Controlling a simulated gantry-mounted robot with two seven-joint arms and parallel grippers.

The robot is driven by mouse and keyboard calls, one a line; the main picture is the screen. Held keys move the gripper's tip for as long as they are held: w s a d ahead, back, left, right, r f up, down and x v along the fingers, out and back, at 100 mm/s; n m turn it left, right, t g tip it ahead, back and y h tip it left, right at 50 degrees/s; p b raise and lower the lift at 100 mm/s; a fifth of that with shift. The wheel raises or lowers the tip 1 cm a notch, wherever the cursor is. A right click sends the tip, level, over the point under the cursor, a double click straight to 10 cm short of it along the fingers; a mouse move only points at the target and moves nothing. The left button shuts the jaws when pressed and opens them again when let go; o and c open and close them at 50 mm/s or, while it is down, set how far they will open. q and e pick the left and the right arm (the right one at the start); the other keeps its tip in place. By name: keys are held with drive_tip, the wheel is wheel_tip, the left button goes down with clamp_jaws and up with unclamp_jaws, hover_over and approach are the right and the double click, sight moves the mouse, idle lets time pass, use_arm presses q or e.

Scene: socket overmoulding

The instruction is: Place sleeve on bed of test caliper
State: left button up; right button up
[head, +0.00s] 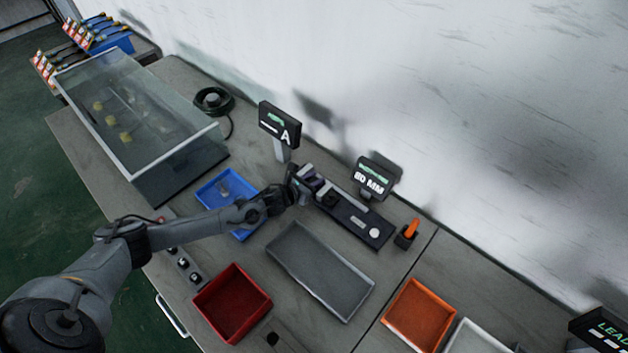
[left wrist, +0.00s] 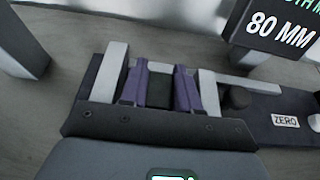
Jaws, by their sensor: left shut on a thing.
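The test caliper (head: 353,218) lies along the back of the bench, a dark base with a pale round button. In the left wrist view its dark base (left wrist: 262,110) carries two upright grey jaws, standing apart, and a ZERO label. My left gripper (head: 305,182) is over the caliper's left end. In the left wrist view its purple-sided fingers (left wrist: 160,88) are between the grey jaws, shut on a small dark piece, apparently the sleeve (left wrist: 158,84). The fingers hide much of it, and I cannot tell whether it touches the bed. My right gripper is not in view.
A display reading 80 MM (head: 375,178) and a sign A (head: 280,124) stand behind the caliper. A blue tray (head: 212,190), grey tray (head: 330,283), red bin (head: 233,325) and orange bin (head: 418,312) are nearby. A glass tank (head: 160,160) is at left.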

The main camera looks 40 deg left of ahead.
use_arm(q)
drive_tip(key=shift+f, duration=0.15)
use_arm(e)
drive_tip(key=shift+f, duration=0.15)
use_arm(q)
drive_tip(key=o, duration=0.7)
drive_tip(key=shift+o, duration=0.2)
drive_tip(key=shift+r, duration=0.3)
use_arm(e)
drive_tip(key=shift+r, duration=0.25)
use_arm(q)
drive_tip(key=p+v, duration=0.2)
drive_tip(key=v, duration=0.8)
drive_tip(key=shift+s, duration=0.15)
drive_tip(key=shift+v, duration=0.85)
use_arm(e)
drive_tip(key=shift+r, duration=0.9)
